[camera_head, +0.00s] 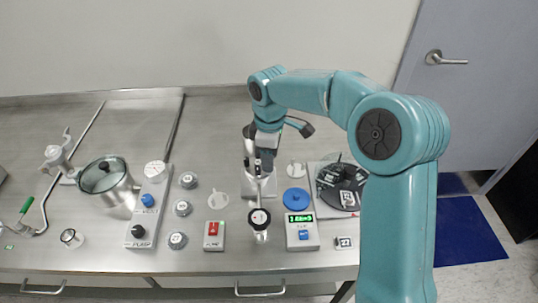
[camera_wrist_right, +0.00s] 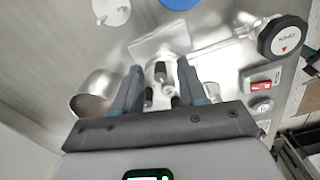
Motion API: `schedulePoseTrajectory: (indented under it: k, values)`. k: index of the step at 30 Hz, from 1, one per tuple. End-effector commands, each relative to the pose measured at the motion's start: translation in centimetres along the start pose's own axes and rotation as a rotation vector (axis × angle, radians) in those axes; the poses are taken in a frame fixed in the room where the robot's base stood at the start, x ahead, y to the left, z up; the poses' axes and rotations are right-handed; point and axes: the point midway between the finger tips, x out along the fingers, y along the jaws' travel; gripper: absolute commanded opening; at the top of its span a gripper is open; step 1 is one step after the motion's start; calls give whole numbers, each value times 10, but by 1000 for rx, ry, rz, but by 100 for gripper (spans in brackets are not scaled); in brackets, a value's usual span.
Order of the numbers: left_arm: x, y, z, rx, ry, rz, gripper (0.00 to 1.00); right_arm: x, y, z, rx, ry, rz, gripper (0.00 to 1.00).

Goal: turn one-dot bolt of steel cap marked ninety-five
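Several round steel caps stand on the bench in the head view: a back cap (camera_head: 188,180), a middle cap (camera_head: 182,208) and a front cap (camera_head: 177,240). Their markings are too small to read, so I cannot tell which is ninety-five or find a one-dot bolt. My right gripper (camera_head: 265,165) points down over a steel fixture (camera_head: 251,186) on the bench. In the right wrist view, its two fingers (camera_wrist_right: 159,90) are apart, with a small metal part with black ends (camera_wrist_right: 161,72) showing between them. I cannot tell whether they touch it. My left gripper is out of view.
A black round knob (camera_head: 259,218) stands in front of the fixture. A red-switch box (camera_head: 214,236) and a display box (camera_head: 301,232) flank it. A pump panel (camera_head: 148,215) and a glass-lidded pot (camera_head: 105,180) stand left; a dark round tray (camera_head: 328,196) lies right.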

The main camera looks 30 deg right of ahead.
Motion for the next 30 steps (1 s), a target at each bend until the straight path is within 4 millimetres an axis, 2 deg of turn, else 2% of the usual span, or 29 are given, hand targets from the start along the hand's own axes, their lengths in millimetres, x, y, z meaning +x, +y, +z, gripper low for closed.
schedulePoseTrajectory:
  k: [8, 11, 14, 24, 30]
  values:
    - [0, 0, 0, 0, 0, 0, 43, -1, 0, -1, -1, 2, 0, 41]
    - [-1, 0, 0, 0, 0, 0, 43, -9, 0, -1, -1, 4, 3, 41]
    - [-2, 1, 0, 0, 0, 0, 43, -26, 0, -1, -1, 5, 3, 41]
    - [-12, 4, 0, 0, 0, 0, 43, -117, 0, -1, -1, 5, 3, 41]
    - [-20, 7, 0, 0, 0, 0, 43, -152, 0, 0, -1, 3, 2, 41]
